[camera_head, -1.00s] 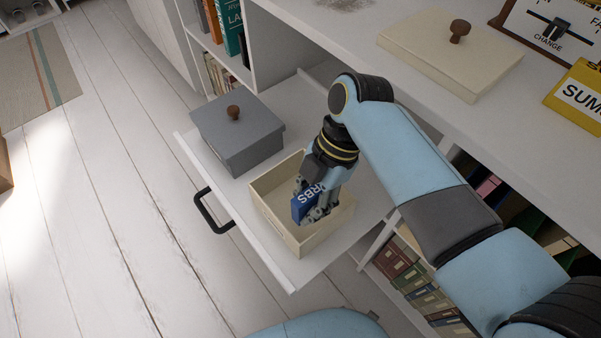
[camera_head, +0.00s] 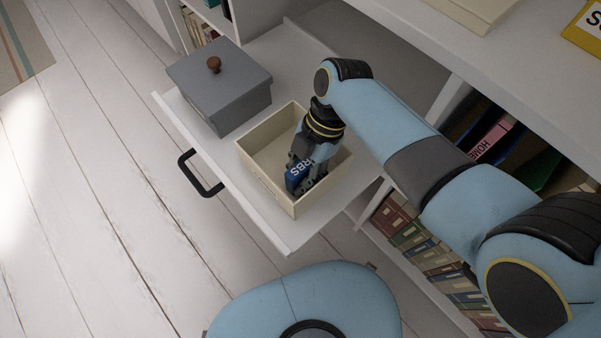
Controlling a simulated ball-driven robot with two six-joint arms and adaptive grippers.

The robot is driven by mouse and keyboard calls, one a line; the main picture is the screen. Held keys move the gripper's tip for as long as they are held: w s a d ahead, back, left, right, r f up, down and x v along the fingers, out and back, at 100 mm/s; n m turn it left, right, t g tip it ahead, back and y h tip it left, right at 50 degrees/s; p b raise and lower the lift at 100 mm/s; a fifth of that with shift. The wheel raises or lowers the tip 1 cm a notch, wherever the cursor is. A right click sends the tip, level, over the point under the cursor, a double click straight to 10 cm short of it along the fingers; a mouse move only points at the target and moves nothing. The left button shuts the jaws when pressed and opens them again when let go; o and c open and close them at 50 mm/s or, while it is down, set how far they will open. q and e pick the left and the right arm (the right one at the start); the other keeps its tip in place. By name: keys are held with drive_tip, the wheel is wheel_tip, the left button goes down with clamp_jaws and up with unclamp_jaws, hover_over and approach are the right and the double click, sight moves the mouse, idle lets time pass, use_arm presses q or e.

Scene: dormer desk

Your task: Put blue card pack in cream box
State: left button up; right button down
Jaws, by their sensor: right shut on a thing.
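The open cream box (camera_head: 265,180) stands on the pulled-out white drawer, with its lid off. My right gripper (camera_head: 303,180) points down inside the box's opening, near its right end. It is shut on the blue card pack (camera_head: 295,177), which shows white lettering and is tilted. The pack's lower part is within the box walls; I cannot tell whether it touches the box floor. My left gripper is not in view.
A grey lidded box (camera_head: 220,90) with a brown knob stands on the drawer (camera_head: 330,205), left of the cream box. The drawer has a black handle (camera_head: 200,175). A cream lid (camera_head: 475,8) lies on the desktop. Books fill shelves at right.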

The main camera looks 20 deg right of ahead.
sight(306, 162)
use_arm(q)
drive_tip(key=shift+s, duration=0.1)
use_arm(e)
drive_tip(key=c, duration=1.6)
unclamp_jaws()
drive_tip(key=shift+f, duration=0.1)
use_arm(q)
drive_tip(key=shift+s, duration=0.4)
use_arm(e)
drive_tip(key=shift+o, duration=0.8)
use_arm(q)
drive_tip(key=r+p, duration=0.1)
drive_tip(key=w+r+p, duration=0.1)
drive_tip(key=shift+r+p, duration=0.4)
use_arm(e)
drive_tip(key=v, duration=0.7)
drive_tip(key=shift+d+r, duration=0.1)
drive_tip(key=shift+r, duration=0.25)
